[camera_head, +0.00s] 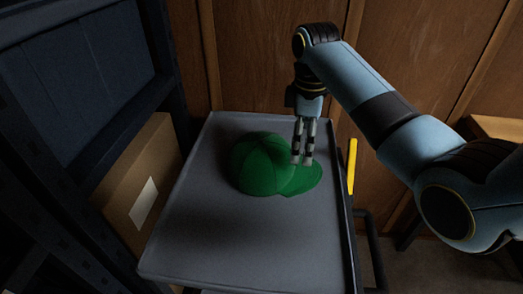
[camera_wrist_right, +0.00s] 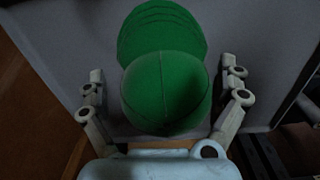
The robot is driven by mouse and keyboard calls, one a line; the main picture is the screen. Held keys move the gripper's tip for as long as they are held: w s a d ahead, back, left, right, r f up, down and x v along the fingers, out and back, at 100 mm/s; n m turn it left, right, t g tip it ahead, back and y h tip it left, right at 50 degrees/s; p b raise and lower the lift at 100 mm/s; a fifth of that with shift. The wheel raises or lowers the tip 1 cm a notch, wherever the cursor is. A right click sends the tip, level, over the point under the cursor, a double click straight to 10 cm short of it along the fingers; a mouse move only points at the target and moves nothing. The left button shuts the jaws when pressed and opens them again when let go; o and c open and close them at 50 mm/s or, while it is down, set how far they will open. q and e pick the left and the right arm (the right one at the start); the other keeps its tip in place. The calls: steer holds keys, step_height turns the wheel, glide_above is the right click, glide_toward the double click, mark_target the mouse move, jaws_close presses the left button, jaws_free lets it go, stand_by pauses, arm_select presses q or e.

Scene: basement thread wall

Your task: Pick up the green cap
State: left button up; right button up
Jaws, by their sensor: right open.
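The green cap (camera_head: 262,163) lies on the grey tray top (camera_head: 210,235) of a cart, its brim pointing right in the head view. My right gripper (camera_head: 302,163) points down over the cap near where crown and brim meet. In the right wrist view the cap (camera_wrist_right: 165,85) shows between the two spread fingers (camera_wrist_right: 165,95), with the brim toward the top. The fingers are open and hold nothing. I cannot tell whether they touch the cap. My left gripper is not in view.
A cardboard box (camera_head: 150,180) with a white label stands left of the cart, beside a dark shelf rack (camera_head: 80,65). A yellow strip (camera_head: 352,166) is at the cart's right edge. Wood panelling (camera_head: 255,60) stands behind. The tray's front is clear.

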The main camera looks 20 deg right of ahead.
mark_target(300, 169)
step_height(300, 169, down, 3)
steer(key=shift+w+f, duration=0.1)
steer(key=shift+f, duration=0.25)
step_height(300, 169, down, 5)
steer(key=shift+d+f+b, duration=0.1)
steer(key=shift+d+b, duration=0.05)
steer(key=shift+b, duration=0.55)
steer(key=shift+c, duration=1.2)
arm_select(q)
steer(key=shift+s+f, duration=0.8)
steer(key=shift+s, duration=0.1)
arm_select(e)
steer(key=c, duration=0.9)
